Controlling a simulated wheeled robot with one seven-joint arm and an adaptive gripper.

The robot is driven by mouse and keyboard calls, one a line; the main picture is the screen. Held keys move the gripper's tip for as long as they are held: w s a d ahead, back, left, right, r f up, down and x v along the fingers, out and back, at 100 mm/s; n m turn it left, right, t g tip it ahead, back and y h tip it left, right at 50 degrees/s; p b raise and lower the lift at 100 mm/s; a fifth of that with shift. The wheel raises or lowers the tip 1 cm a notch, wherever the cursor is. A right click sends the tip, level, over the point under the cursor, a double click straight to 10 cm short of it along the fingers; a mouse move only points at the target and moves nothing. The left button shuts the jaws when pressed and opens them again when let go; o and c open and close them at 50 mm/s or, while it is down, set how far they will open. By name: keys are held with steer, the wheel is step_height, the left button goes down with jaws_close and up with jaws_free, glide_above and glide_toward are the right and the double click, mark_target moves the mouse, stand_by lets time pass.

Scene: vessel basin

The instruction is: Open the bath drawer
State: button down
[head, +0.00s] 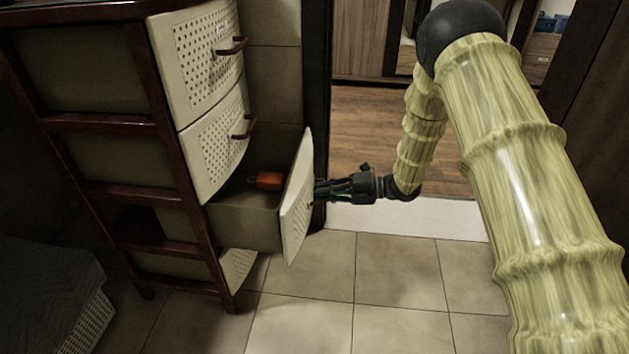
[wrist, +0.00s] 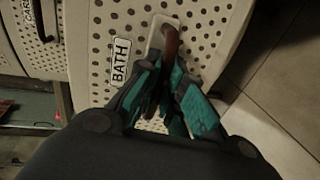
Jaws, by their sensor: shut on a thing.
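The bath drawer (head: 297,203) is the third one down in a dark-framed cabinet and stands well pulled out. Its pale perforated front carries a "BATH" label (wrist: 120,60) in the wrist view. Its dark red-brown handle (wrist: 171,42) runs between my gripper's fingers. My gripper (head: 322,190) is at the drawer front, shut on the handle; the wrist view shows its teal-padded fingers (wrist: 170,92) around the handle's lower part. In the head view the drawer front hides the handle. An orange-red item (head: 269,180) lies inside the open drawer.
Two closed drawers with handles, an upper one (head: 200,55) and a middle one (head: 216,140), are above it. A lower drawer (head: 238,265) is below. A white basket with dark cloth (head: 95,318) stands at lower left. The tiled floor (head: 370,270) before the cabinet is clear.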

steer(key=f+p+v, duration=0.1)
steer(key=p+v, duration=0.1)
steer(key=v, duration=0.5)
steer(key=shift+f, duration=0.3)
steer(key=shift+d, duration=0.1)
steer(key=c, duration=1.5)
jaws_free()
steer(key=v, duration=1.2)
